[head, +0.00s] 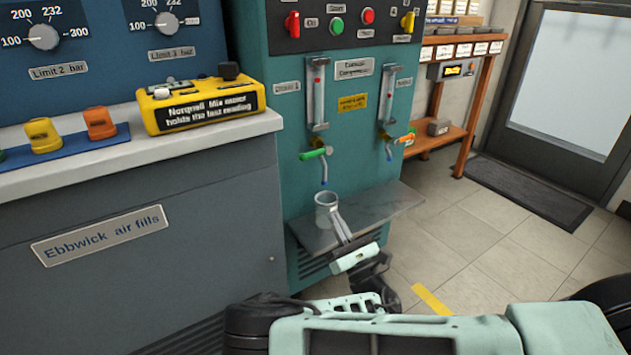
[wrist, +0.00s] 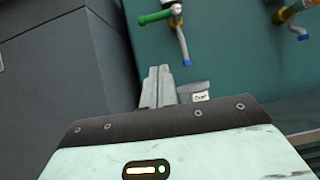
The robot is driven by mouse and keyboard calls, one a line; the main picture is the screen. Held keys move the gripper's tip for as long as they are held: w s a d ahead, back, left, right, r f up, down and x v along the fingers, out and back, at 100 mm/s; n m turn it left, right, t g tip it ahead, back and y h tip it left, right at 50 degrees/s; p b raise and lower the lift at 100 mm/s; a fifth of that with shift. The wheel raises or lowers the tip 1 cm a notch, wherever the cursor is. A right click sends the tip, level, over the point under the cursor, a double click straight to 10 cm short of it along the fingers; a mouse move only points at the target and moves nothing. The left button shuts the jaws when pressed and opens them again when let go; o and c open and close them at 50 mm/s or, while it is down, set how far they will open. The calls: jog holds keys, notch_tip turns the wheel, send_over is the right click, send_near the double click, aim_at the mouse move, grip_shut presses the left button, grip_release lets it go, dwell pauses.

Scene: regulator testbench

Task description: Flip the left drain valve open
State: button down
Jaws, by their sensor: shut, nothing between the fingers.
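The left drain valve has a green lever (head: 316,153) on the teal panel, lying nearly level, with a blue-tipped spout (head: 324,175) below it. In the wrist view the green lever (wrist: 154,17) is at the top, pointing left, with the spout (wrist: 184,50) beside it. My gripper (head: 337,214) is shut and empty. Its fingertips are below the left valve, apart from the lever, and look close to a grey cup (head: 325,201). Whether they touch the cup cannot be told.
The cup stands on a grey shelf (head: 390,205) jutting from the panel. The right drain valve (head: 404,138) has an orange lever and its own spout. A grey counter (head: 120,160) with a yellow device (head: 200,105) is at left. Open tiled floor (head: 480,245) lies to the right.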

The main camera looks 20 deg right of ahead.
aim_at(315, 154)
jog(key=shift+s+a+n+y, duration=0.15)
jog(key=shift+n+y, duration=0.25)
jog(key=shift+n, duration=0.1)
jog(key=s+r+b+x, duration=0.1)
jog(key=r+b+x, duration=0.1)
jog(key=x, duration=1.1)
jog(key=shift+s+d, duration=0.25)
jog(key=shift+s, duration=0.05)
